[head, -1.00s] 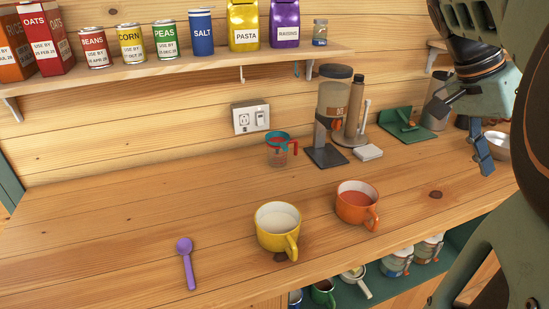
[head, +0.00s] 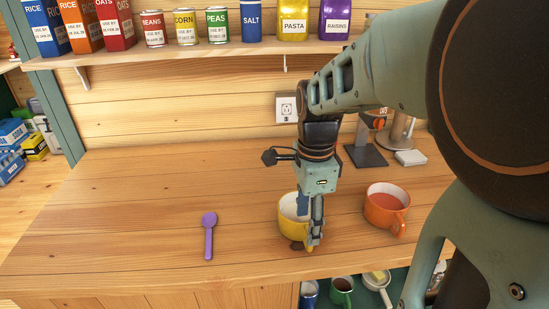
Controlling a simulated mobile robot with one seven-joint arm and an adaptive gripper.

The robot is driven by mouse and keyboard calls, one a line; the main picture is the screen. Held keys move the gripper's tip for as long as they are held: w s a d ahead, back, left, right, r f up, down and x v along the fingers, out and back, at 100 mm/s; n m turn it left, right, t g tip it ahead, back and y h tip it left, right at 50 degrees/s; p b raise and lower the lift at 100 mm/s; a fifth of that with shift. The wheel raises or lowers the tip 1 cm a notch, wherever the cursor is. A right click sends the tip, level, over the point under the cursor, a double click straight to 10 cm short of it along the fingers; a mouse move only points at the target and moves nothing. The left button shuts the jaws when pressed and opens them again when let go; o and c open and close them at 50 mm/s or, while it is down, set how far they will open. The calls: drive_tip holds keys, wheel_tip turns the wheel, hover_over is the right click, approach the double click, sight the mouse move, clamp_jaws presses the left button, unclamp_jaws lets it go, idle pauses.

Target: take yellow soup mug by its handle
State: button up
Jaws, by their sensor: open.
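The yellow soup mug (head: 287,228) stands upright on the wooden counter in the head view, near the front edge. Its inside is pale. My gripper (head: 311,222) points down right at the mug, in front of its right side. The gripper is open, one finger over the mug's rim area and the other at its front right. The handle is mostly hidden behind my gripper, and I cannot tell whether the fingers touch it.
A purple spoon (head: 209,236) lies to the left. A coffee grinder stand (head: 366,154) and a white block (head: 410,158) are at the back right. The counter's left side (head: 130,215) is clear.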

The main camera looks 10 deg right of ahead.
sight(295, 228)
drive_tip(key=f, duration=0.6)
drive_tip(key=shift+d+f+b, duration=0.3)
drive_tip(key=shift+d+f, duration=0.05)
drive_tip(key=shift+r, duration=0.1)
clamp_jaws()
